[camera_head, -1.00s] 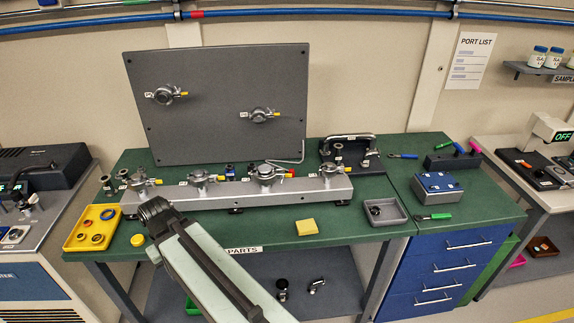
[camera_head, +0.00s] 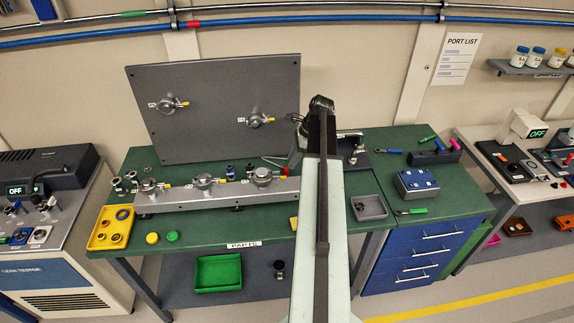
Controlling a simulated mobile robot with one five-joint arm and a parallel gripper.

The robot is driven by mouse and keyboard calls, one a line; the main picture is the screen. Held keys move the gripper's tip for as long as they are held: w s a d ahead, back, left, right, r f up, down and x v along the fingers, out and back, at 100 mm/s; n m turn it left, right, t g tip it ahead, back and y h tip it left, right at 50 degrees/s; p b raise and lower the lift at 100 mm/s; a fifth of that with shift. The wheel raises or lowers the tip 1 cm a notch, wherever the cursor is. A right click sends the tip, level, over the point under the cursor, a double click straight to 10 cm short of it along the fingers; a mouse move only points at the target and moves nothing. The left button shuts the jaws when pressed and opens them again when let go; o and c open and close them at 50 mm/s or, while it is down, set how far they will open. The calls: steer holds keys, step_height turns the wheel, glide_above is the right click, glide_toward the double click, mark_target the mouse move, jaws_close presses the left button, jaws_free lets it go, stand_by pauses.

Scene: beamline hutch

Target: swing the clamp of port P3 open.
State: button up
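A long metal manifold (camera_head: 220,197) on the green bench carries a row of clamped ports. The left port (camera_head: 149,187), the middle port (camera_head: 204,182) and a third port (camera_head: 262,177) show; the right end is hidden behind my arm. Two more clamped ports, an upper-left one (camera_head: 168,106) and a right one (camera_head: 256,119), sit on the upright grey panel (camera_head: 215,135). The small labels are too blurred to read, so I cannot tell which is P3. My arm rises up the picture in front of the panel's right edge. Dark parts of my gripper (camera_head: 297,140) seem to show there; its fingers are not clear.
A yellow tray (camera_head: 130,226) with rings lies at the bench's left front. A grey tray (camera_head: 383,208), a blue box (camera_head: 415,184) and a dark fixture (camera_head: 355,157) stand right of my arm. A green bin (camera_head: 218,285) is on the lower shelf. The bench front is partly clear.

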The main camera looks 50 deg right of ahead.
mark_target(268, 181)
steer(key=b+x, duration=0.7)
steer(key=x, duration=0.1)
steer(key=shift+s+d+f+b, duration=0.1)
steer(key=shift+s+d+b, duration=0.1)
steer(key=shift+b, duration=0.1)
steer(key=shift+w, duration=0.1)
jaws_close()
stand_by(1.1)
